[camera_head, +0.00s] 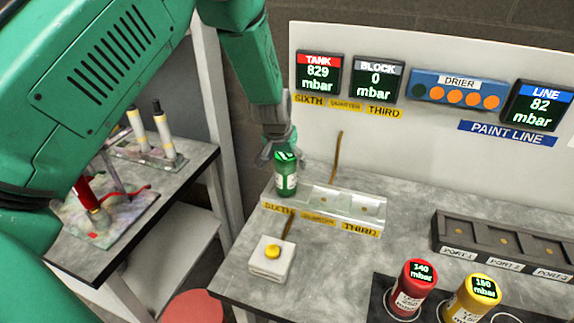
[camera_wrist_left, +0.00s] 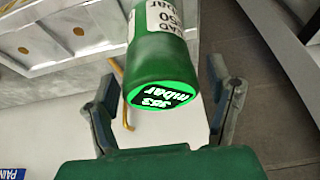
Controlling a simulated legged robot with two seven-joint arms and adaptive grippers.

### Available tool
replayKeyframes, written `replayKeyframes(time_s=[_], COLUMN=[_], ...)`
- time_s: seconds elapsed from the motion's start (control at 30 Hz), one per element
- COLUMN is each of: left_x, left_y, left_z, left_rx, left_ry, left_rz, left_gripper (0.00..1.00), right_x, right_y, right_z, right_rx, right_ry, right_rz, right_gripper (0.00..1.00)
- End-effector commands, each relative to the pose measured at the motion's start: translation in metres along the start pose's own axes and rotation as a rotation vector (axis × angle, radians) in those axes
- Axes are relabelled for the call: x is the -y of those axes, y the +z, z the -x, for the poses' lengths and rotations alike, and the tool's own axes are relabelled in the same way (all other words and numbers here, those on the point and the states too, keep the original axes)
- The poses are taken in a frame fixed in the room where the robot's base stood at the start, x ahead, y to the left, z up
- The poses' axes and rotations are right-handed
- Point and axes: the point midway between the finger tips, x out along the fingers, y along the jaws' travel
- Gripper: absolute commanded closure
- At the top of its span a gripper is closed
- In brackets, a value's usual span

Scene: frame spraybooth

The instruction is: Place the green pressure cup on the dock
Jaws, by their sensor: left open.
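The green pressure cup (camera_head: 286,174) stands upright at the left end of the dock (camera_head: 352,218), at the spot labelled SIXTH. In the left wrist view the cup (camera_wrist_left: 160,60) shows its lit top reading and lies between the two fingers. My left gripper (camera_head: 277,152) is at the top of the cup, with its fingers apart around it. In the left wrist view the gripper (camera_wrist_left: 160,118) shows a gap between each finger and the cup. The other dock spots, QUARTER and THIRD, hold no cup. My right gripper is not in view.
A white box with a yellow button (camera_head: 272,253) stands in front of the dock. Red (camera_head: 410,288) and yellow (camera_head: 470,298) cups stand in a dark rack at the front right. A dark port block (camera_head: 444,234) is at the right. Wall displays read TANK 829, BLOCK 0 and LINE 82.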

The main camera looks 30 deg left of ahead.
Motion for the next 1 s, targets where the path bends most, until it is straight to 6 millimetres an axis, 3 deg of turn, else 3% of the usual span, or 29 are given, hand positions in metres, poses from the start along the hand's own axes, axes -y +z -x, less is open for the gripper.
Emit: replayKeyframes(time_s=[0.2,0.4,0.6,1.0], left_x=[0.0,0.0,0.001,0.001], left_y=[-0.001,-0.001,-0.001,-0.001], left_z=[0.05,0.081,0.093,0.093], left_rx=[-0.004,-0.001,0.0,0.001], left_ry=[0.001,-0.001,-0.001,0.0], left_rz=[-0.002,-0.001,-0.001,-0.001], left_gripper=[0.26,0.26,0.26,0.26], right_x=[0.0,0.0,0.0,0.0], right_y=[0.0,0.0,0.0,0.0], right_z=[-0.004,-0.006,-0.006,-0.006], right_rx=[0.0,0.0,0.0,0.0], right_ry=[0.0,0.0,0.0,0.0], right_rz=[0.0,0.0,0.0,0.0], right_gripper=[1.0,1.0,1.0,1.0])
